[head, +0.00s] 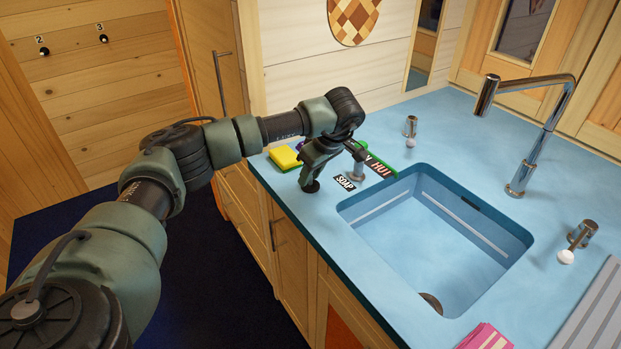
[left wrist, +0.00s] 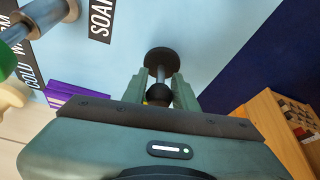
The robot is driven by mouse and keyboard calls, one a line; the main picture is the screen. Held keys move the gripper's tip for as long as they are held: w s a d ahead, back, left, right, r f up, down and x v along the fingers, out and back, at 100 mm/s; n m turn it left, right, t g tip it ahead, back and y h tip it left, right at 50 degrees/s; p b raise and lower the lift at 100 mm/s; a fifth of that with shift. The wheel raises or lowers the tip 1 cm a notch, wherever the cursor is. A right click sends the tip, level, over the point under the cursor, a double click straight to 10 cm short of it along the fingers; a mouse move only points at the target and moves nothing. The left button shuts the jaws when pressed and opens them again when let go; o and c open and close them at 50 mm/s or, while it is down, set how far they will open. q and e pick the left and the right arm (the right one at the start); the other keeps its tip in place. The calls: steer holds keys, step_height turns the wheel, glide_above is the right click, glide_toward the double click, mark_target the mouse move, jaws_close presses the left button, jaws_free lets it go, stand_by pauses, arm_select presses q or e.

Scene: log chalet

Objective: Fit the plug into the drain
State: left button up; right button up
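The plug (head: 311,187) is a dark disc with a thin stem and a round knob. In the left wrist view the disc (left wrist: 160,61) lies beyond my fingertips, over the blue counter near its front edge. My left gripper (head: 313,172) points down and its fingers (left wrist: 160,90) close on the knob from both sides. I cannot tell whether the disc touches the counter. The drain (head: 430,302) is a dark round opening in the floor of the blue sink (head: 455,240), partly hidden by the sink's near wall. My right gripper is not in view.
A yellow sponge (head: 285,158), a SOAP label (head: 345,182) and a soap-side fixture (head: 357,158) are near my left gripper. A chrome tap (head: 522,180) stands behind the sink. A pink cloth (head: 486,338) lies at the front right. The sink looks empty.

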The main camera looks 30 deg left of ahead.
arm_select(q)
jaws_close()
steer(key=shift+r, duration=0.2)
